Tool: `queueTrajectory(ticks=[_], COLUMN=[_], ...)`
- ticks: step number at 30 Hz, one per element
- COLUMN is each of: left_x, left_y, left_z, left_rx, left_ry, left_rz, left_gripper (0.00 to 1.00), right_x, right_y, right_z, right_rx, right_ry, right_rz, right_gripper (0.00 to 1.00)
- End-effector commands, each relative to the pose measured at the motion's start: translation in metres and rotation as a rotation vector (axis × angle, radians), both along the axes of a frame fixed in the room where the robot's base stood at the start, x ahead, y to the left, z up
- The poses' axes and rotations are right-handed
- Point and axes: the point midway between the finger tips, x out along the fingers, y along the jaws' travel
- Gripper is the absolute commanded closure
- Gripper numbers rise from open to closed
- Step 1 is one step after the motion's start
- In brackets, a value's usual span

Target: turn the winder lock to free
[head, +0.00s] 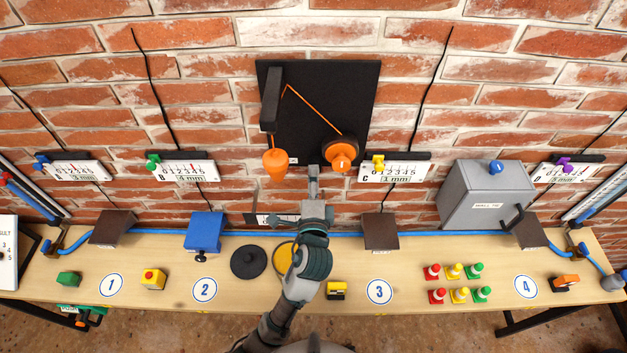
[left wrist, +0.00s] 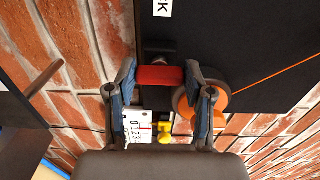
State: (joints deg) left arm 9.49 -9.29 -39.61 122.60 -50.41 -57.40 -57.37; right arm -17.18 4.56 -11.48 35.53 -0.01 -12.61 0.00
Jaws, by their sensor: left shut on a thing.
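The winder is an orange drum (head: 341,153) on a black wall panel (head: 310,95). In the head view my left gripper (head: 313,182) reaches up to the panel's lower edge, just left of the drum, and hides the lock. In the left wrist view the lock's red handle (left wrist: 160,77) lies crosswise between the fingertips of my left gripper (left wrist: 160,84), which is shut on it. A white label (left wrist: 162,7), partly cut off and ending in "CK", is above it. The drum (left wrist: 200,104) is close behind the right finger. My right gripper is not in view.
An orange weight (head: 275,162) hangs on an orange cord left of my gripper. A scale with a yellow slider (head: 378,162) is to the right. The bench (head: 420,270) below carries a black disc (head: 248,262), a blue box (head: 204,233) and several small cones.

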Motion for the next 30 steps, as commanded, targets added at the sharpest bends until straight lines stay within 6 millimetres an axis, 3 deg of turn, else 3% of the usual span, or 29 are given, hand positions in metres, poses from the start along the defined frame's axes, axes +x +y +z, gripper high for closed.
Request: queueTrajectory(ticks=[1,2,5,17,30], left_x=[0.000,0.000,0.000,-0.007,-0.094], left_y=[-0.001,-0.001,0.000,0.000,-0.002], left_z=[-0.005,-0.005,-0.004,-0.002,-0.004], left_rx=[0.001,0.001,0.001,0.001,0.001], left_ry=[0.012,0.012,0.010,0.004,0.009], left_rz=[0.000,0.000,0.000,-0.001,-0.002], left_gripper=[0.83,0.46,0.23,0.23,0.23], right_x=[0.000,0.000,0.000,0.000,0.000], right_y=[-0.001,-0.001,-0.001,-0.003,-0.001], right_z=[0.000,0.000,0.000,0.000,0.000], right_rx=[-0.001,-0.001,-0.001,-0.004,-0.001], right_ry=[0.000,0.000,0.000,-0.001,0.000], right_rz=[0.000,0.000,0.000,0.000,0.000], right_gripper=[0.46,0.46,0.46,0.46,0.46])
